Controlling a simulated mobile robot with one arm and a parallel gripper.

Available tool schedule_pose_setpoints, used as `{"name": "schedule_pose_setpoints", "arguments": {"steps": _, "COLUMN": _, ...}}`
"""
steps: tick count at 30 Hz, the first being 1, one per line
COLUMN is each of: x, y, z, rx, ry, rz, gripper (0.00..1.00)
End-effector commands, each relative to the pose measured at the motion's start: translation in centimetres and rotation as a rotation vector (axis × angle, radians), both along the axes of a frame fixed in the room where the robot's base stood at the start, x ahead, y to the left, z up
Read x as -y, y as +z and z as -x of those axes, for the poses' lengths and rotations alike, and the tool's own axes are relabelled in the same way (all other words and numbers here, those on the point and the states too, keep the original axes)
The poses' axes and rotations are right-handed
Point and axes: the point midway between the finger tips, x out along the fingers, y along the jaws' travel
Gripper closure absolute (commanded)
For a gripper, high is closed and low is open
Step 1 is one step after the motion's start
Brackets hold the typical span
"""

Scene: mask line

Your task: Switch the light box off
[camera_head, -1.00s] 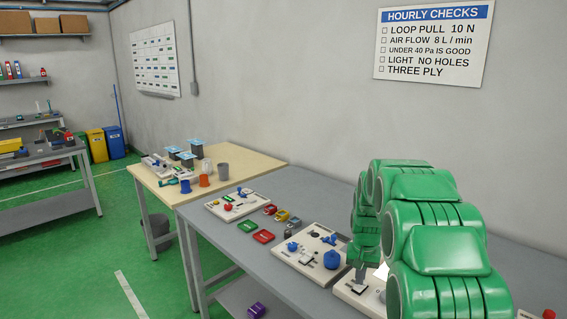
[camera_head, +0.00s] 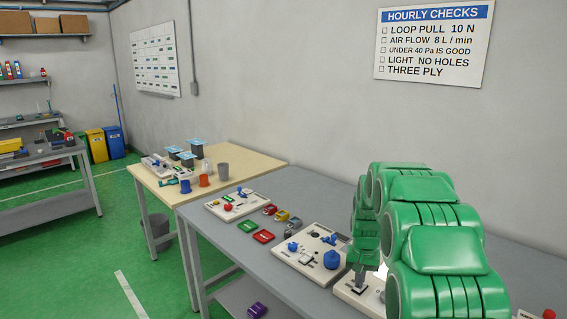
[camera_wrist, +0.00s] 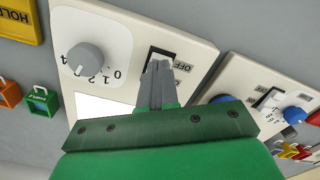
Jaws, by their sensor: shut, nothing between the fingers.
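The light box (camera_wrist: 205,50) is a cream panel on the grey bench. In the wrist view it has a grey dial (camera_wrist: 84,59) with numbers, a bright white lit area (camera_wrist: 100,107) and a black-framed rocker switch (camera_wrist: 151,56) beside an OFF label (camera_wrist: 184,66). My gripper (camera_wrist: 158,66) is shut and empty, its fingertips over the rocker switch; I cannot tell whether they touch it. The fingers hide part of the switch. In the head view my green arm covers much of the light box (camera_head: 345,291).
A neighbouring panel with blue knobs (camera_head: 318,240) stands close beside the light box. In the wrist view, a yellow holder (camera_wrist: 18,22) and small orange and green items lie near the light box.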

Motion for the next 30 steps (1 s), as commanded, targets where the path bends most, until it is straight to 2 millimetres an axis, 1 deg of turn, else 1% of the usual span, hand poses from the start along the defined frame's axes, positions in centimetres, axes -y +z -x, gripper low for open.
{"name": "schedule_pose_setpoints", "arguments": {"steps": 17, "x": 0.0, "y": -0.5, "z": 0.0, "rx": 0.0, "ry": 0.0, "rz": 0.0, "gripper": 1.0}}
{"name": "schedule_pose_setpoints", "arguments": {"steps": 23, "x": 0.0, "y": 0.3, "z": -0.1, "rx": 0.001, "ry": 0.0, "rz": 0.0, "gripper": 1.0}}
{"name": "schedule_pose_setpoints", "arguments": {"steps": 30, "x": 0.0, "y": 1.8, "z": 0.0, "rx": -0.001, "ry": 0.0, "rz": 0.0, "gripper": 1.0}}
